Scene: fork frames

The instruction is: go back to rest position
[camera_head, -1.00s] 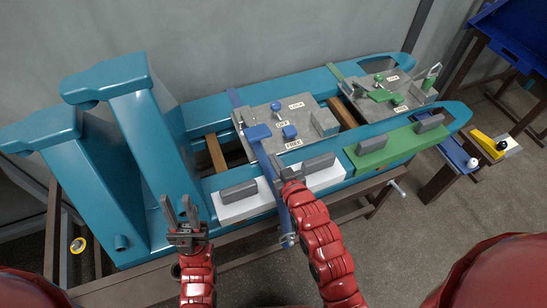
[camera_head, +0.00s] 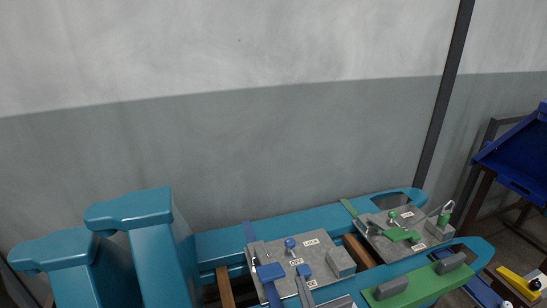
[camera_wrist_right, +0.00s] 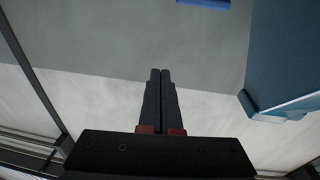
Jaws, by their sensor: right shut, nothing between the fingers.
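My right gripper (camera_wrist_right: 160,72) shows in the right wrist view with its two dark fingers together and nothing between them. In that view the fingers are seen against a grey and white wall (camera_wrist_right: 90,45), clear of any object. In the head view at most a small grey part near the bottom edge could be its tip; I cannot tell for sure. My left gripper is out of view in the head view.
The teal machine frame (camera_head: 150,245) fills the lower left of the head view. A grey plate with blue clamps (camera_head: 315,255) and one with green clamps (camera_head: 380,240) sit on it. A blue tray (camera_head: 515,160) stands at the right. The wall above is bare.

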